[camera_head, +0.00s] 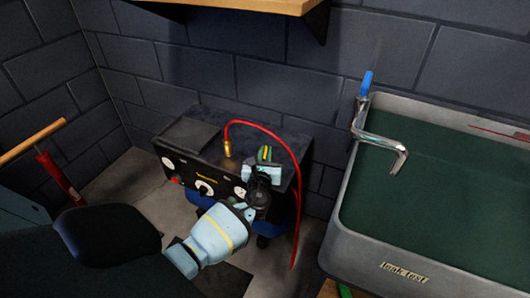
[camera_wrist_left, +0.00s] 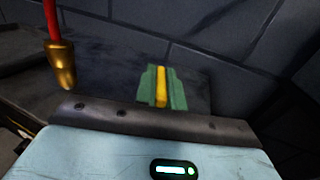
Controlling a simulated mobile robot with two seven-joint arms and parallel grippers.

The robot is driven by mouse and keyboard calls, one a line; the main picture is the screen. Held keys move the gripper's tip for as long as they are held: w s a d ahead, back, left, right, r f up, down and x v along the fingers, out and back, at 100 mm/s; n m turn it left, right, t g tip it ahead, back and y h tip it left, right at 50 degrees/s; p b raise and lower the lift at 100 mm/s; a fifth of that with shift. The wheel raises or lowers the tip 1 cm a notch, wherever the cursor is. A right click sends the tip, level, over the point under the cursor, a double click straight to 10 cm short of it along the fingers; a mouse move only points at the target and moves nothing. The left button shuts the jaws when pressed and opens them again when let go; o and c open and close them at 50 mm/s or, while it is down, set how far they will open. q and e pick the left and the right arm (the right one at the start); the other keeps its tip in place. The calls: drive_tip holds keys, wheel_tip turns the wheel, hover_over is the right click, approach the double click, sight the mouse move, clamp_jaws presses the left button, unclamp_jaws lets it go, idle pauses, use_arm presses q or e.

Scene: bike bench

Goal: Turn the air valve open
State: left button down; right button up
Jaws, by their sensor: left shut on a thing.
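The black compressor (camera_head: 205,180) stands on the floor by the wall, with dials on its front. My left gripper (camera_head: 264,160) reaches over its right end and is shut. A green piece with a yellow stripe shows at the gripper's end, also in the left wrist view (camera_wrist_left: 162,88); I cannot tell whether it is a finger or part of the valve. The air valve itself is hidden behind the gripper, which appears to be closed on it. My right gripper is not in view.
A red hose (camera_head: 292,165) with a brass end (camera_head: 227,148) arches close around the gripper. A grey sink (camera_head: 345,240) with a blue-handled tap (camera_head: 382,138) stands to the right. A wooden shelf (camera_head: 245,6) is above. A red pump (camera_head: 58,178) with a wooden handle is at left.

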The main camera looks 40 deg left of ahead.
use_arm(q)
drive_tip(key=n+g+y, duration=0.1)
drive_tip(key=n+y, duration=0.1)
drive_tip(key=shift+d+f+g+y+b, duration=0.1)
drive_tip(key=shift+g+y+b, duration=0.2)
drive_tip(key=shift+g, duration=0.1)
drive_tip(key=shift+f+n+g+y+b, duration=0.1)
drive_tip(key=shift+n+g+y+b, duration=0.5)
drive_tip(key=shift+n+g+y, duration=0.35)
drive_tip(key=n+g+y+b, duration=0.1)
drive_tip(key=n+g+b, duration=0.2)
drive_tip(key=g, duration=0.1)
drive_tip(key=n+g+y+b, duration=0.2)
drive_tip(key=n+g+b, duration=0.1)
drive_tip(key=g, duration=0.2)
drive_tip(key=n+g+y+b, duration=0.1)
drive_tip(key=n+g+b, duration=0.2)
drive_tip(key=g+b, duration=0.1)
drive_tip(key=shift+n+g+b, duration=0.55)
drive_tip(key=shift+g+b, duration=0.1)
drive_tip(key=shift+g, duration=0.4)
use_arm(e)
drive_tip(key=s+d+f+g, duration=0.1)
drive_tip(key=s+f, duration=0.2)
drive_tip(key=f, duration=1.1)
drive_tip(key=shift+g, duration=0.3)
use_arm(q)
drive_tip(key=shift+r, duration=0.2)
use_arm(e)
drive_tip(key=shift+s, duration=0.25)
